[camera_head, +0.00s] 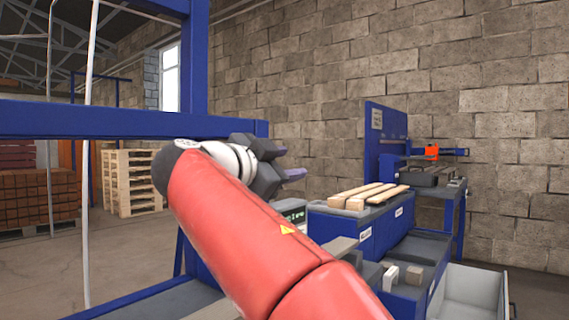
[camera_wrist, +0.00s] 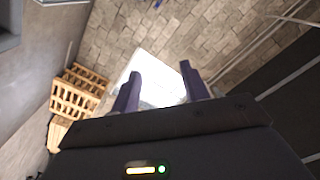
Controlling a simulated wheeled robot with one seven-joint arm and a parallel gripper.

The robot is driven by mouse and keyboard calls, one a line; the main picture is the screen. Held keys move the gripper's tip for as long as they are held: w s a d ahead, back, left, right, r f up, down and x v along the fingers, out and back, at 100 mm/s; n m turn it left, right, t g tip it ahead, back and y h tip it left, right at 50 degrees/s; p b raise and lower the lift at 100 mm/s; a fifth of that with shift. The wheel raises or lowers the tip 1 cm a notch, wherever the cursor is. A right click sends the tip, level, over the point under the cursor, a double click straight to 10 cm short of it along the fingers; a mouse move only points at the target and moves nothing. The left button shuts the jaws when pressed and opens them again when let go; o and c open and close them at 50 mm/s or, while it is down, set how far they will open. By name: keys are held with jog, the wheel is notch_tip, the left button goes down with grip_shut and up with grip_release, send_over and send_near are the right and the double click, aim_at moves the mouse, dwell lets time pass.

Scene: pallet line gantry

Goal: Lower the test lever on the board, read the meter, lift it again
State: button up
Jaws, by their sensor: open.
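My gripper (camera_head: 287,163) is raised at the middle of the head view, pointing right, its purple fingers apart. In the wrist view its fingers (camera_wrist: 160,74) are open with nothing between them; a bright window and wall show far behind. A small display with green lit characters (camera_head: 293,213) shows partly behind my red arm; it may be the meter, and its reading is too small to make out. I cannot identify the test lever or its board; my arm covers much of that area.
A blue bench bears wooden slats (camera_head: 375,193). Behind it stands a blue upright panel (camera_head: 386,132) with an orange-red part (camera_head: 432,152) near it. A blue frame beam (camera_head: 100,121) crosses on the left. Stacked pallets (camera_head: 130,183) stand at the back left. A grey open bin (camera_head: 470,292) is at lower right.

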jog(key=b+v, duration=0.1)
jog(key=v, duration=0.6)
jog(key=shift+s+a, duration=0.25)
jog(key=shift+s, duration=0.1)
jog(key=shift+c, duration=0.4)
